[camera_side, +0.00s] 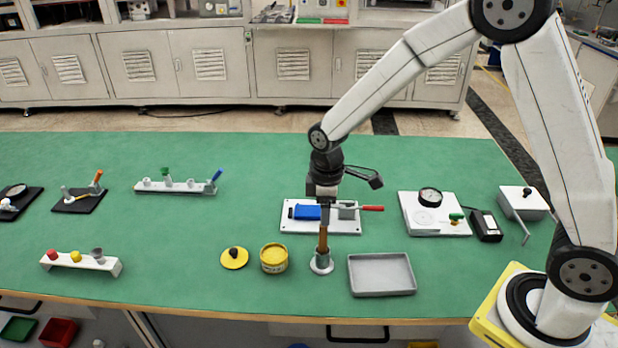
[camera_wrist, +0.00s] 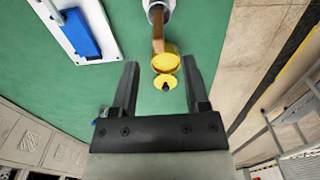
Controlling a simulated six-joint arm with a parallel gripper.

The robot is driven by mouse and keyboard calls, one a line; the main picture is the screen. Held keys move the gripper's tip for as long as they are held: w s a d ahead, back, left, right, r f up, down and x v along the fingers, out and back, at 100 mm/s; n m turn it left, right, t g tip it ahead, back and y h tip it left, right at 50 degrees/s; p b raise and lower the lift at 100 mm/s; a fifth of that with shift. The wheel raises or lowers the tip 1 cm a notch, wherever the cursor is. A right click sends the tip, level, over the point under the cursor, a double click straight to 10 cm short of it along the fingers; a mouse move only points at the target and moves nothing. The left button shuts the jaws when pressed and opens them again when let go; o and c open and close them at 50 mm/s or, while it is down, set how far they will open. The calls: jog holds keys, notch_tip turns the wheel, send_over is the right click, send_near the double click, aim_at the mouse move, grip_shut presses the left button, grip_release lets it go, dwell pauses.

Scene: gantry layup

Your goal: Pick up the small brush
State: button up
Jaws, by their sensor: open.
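The small brush (camera_side: 323,239) stands upright in a small grey cup (camera_side: 321,264) near the table's front edge. Its brown handle points up, and its lower end is hidden in the cup. My gripper (camera_side: 325,206) is above the cup, close to the top of the handle, with its jaws open. In the wrist view the brush handle (camera_wrist: 158,34) lies in line with the gap between the two fingers of my gripper (camera_wrist: 160,63). I cannot tell whether the handle top is between the fingertips. Nothing is held.
A yellow tub (camera_side: 273,258) and its yellow lid (camera_side: 234,258) are left of the cup. A grey tray (camera_side: 382,274) is to its right. A white plate (camera_side: 290,226) with a blue block (camera_side: 306,212) and red-handled clamp lies just behind.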

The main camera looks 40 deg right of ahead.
jog(key=shift+f, duration=1.35)
send_over(323, 251)
jog(key=shift+w+d+f, duration=0.1)
jog(key=shift+w+f, duration=0.05)
jog(key=shift+f, duration=1.15)
jog(key=shift+w+d+f, duration=0.1)
jog(key=shift+f, duration=1.2)
grip_shut()
